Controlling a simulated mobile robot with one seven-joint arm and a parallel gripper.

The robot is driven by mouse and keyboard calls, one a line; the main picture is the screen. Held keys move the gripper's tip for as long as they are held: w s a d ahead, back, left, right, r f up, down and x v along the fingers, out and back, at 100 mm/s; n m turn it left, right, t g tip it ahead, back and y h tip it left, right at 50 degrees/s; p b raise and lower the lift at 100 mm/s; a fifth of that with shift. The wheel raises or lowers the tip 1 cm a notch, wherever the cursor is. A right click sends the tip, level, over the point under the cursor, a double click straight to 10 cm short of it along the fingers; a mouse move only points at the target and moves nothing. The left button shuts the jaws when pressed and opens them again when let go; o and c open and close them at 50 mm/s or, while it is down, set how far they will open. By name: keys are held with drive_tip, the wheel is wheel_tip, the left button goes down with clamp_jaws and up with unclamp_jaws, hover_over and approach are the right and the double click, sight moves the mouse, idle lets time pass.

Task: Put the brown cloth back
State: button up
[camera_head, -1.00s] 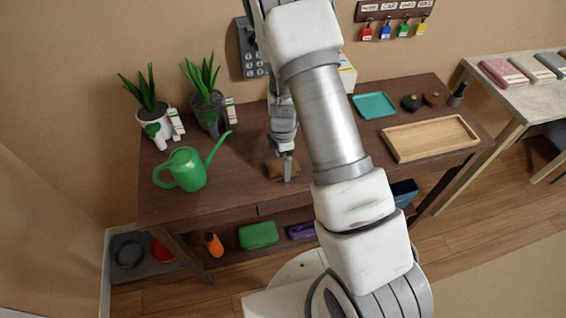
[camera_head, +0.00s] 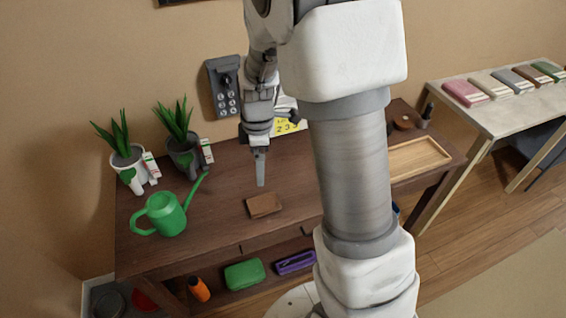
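A small brown folded piece (camera_head: 263,205), which looks like the brown cloth, lies flat on the dark wooden table, right of the green watering can. My gripper (camera_head: 260,170) points down above and slightly left of it, apart from it, with nothing visible hanging from it. I see the fingers edge-on as one narrow strip, so the opening between them is hidden. On the pale table at right, a row of folded cloths holds a pink (camera_head: 466,93), a beige (camera_head: 490,85), a grey (camera_head: 511,81), another brown (camera_head: 530,75) and a green one (camera_head: 549,70).
A green watering can (camera_head: 165,214) and two potted plants (camera_head: 128,165) stand at the table's left. A wooden tray (camera_head: 420,158) lies at its right. My arm hides the table's middle right. A green case (camera_head: 244,274) and an orange bottle (camera_head: 199,289) sit on the lower shelf.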

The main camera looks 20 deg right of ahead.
drive_tip(key=s+r+m+t, duration=0.4)
drive_tip(key=s+r+m, duration=1.1)
drive_tip(key=s+r, duration=0.4)
drive_tip(key=shift+s+d+r+m+t, duration=0.15)
drive_tip(key=shift+d+r+m+t, duration=0.15)
drive_tip(key=shift+r+t, duration=0.1)
